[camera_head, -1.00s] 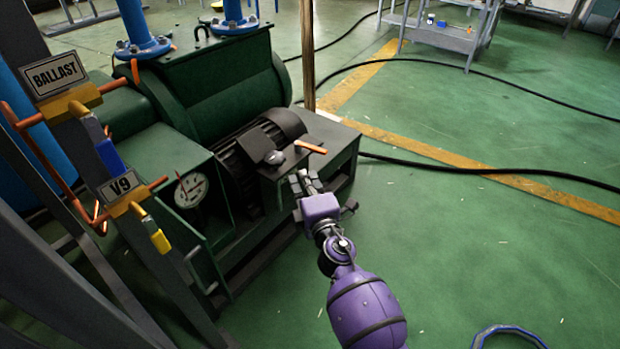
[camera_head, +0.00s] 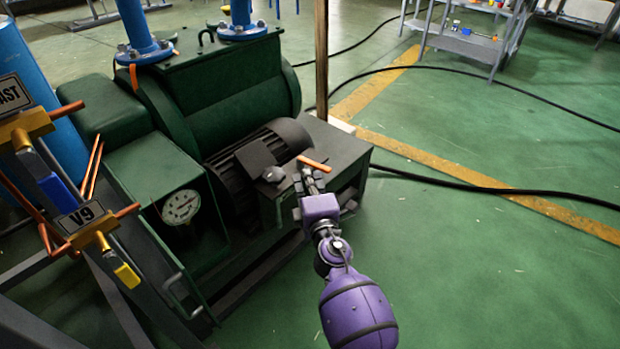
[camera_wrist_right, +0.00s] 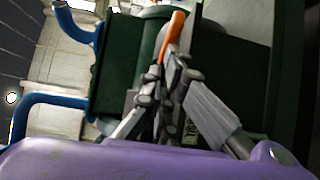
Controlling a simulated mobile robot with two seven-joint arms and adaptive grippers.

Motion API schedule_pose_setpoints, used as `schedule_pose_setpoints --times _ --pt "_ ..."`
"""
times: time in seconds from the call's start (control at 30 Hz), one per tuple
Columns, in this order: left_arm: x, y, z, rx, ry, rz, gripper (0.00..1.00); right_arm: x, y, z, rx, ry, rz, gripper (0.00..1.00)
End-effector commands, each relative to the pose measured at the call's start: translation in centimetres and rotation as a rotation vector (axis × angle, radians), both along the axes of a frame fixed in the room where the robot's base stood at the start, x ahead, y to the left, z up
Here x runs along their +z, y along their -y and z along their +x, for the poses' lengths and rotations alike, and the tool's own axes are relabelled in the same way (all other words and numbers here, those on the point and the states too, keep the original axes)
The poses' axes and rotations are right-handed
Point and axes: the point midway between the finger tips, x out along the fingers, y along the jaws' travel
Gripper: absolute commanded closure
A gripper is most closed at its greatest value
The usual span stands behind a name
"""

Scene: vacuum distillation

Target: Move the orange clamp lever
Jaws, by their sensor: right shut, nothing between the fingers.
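The orange clamp lever (camera_head: 314,164) sticks out to the right from a dark knob beside the motor on the green pump unit. In the right wrist view the orange lever (camera_wrist_right: 171,33) stands just beyond my fingertips. My right gripper (camera_head: 310,178) is shut and empty, with its tips just below the lever in the head view. In the wrist view the closed fingers (camera_wrist_right: 172,62) overlap the lever's lower end; I cannot tell whether they touch it. My left gripper is not in view.
The green pump (camera_head: 228,85) and black motor (camera_head: 250,155) lie left of the lever. A pressure gauge (camera_head: 182,207) faces front. Piping with a V9 plate (camera_head: 82,218) stands at the left. A thin brown post (camera_head: 321,60) rises behind. Green floor to the right is open, crossed by black hoses.

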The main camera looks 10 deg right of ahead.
Motion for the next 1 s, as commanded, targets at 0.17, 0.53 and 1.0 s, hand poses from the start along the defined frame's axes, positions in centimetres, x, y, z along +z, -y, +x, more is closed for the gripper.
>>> schedule_pose_setpoints --times 0.17,0.53,1.0 --pt "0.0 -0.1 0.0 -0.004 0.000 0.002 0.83 0.0 -0.1 0.0 0.000 0.000 0.001 1.00" --pt "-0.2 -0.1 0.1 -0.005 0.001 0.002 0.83 -0.1 1.3 0.7 -0.001 0.000 -0.003 1.00" --pt "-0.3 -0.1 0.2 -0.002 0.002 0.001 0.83 0.0 2.0 0.8 -0.002 0.000 0.000 1.00"
